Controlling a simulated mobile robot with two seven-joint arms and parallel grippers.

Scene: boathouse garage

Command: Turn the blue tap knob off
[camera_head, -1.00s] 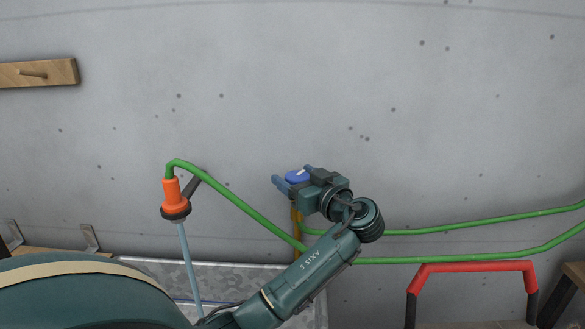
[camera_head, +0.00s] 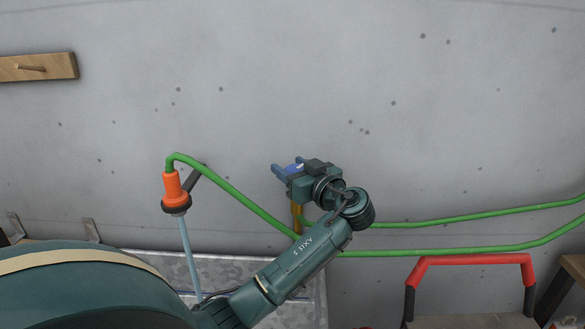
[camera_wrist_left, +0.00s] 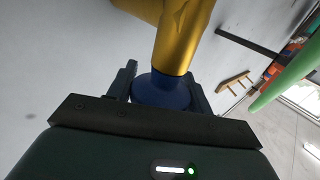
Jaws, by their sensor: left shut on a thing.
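The blue tap knob (camera_head: 294,167) sits on top of the brass tap (camera_head: 296,216) at the wall, mostly hidden behind my left gripper. My left gripper (camera_head: 284,168) is at the knob, shut on it. In the left wrist view the blue knob (camera_wrist_left: 160,92) lies between the two dark fingers (camera_wrist_left: 160,84), with the yellow brass tap body (camera_wrist_left: 182,38) beyond it. My right gripper is not in view.
A green hose (camera_head: 235,199) runs across the wall to an orange nozzle (camera_head: 173,186) with water streaming into a metal trough (camera_head: 312,290). A red-and-black handle frame (camera_head: 470,260) stands at the lower right. A wooden peg board (camera_head: 50,67) is on the wall.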

